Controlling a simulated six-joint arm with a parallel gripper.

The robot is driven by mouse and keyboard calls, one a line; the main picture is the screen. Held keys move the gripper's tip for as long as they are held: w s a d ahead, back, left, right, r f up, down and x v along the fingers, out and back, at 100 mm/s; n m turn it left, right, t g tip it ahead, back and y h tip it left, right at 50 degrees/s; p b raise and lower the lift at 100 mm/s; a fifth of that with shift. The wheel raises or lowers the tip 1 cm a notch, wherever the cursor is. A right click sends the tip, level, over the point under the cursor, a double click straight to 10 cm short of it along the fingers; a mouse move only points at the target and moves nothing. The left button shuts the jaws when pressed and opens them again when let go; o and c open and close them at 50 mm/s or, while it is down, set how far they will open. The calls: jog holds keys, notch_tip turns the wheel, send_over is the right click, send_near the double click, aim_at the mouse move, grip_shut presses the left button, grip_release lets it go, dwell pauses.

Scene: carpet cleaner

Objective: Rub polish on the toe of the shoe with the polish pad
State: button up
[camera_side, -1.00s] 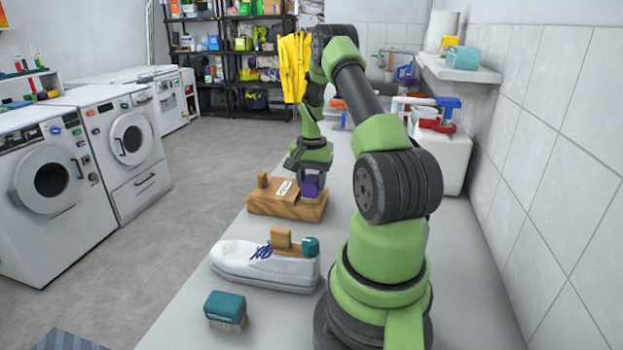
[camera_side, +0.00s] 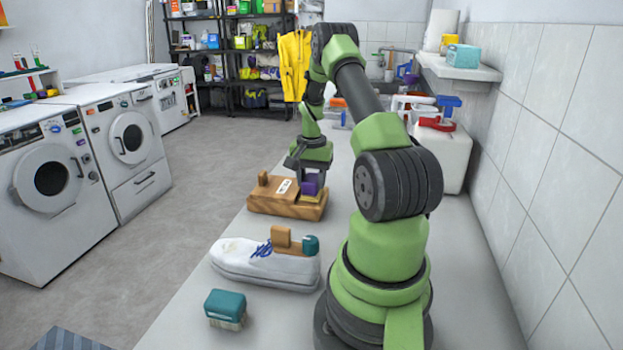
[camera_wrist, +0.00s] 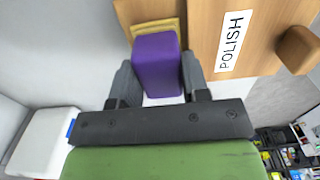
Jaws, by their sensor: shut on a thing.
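The polish pad, a purple block (camera_wrist: 157,66) with a yellowish pad face, is between the fingers of my gripper (camera_wrist: 155,88) in the wrist view. My gripper is shut on it. In the side view, the purple pad (camera_side: 310,186) is at the right end of the wooden polish box (camera_side: 270,206), and my gripper (camera_side: 308,172) is over it. The word POLISH (camera_wrist: 230,41) is on the box's label. Whether the pad touches the box is unclear. The white shoe (camera_side: 245,262) lies in front on the counter, toe to the left, with blue laces and a wooden block on it.
A teal-topped brush (camera_side: 225,308) stands on the counter (camera_side: 290,330) in front of the shoe. A white container with a red and blue top (camera_side: 442,155) stands at the right by the tiled wall. The counter between the box and the shoe is clear.

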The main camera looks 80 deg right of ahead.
aim_at(312, 178)
jog(key=shift+r, duration=3.5)
jog(key=w+a+r+n, duration=0.2)
jog(key=w+a+n, duration=0.4)
jog(key=a, duration=0.5)
jog(key=w+a+r+n, duration=0.2)
jog(key=w+a+n, duration=0.4)
jog(key=a, duration=0.5)
jog(key=s+a+n, duration=0.2)
jog(key=a+n, duration=0.4)
jog(key=a, duration=0.4)
jog(key=shift+a+r, duration=0.2)
jog(key=shift+r, duration=0.15)
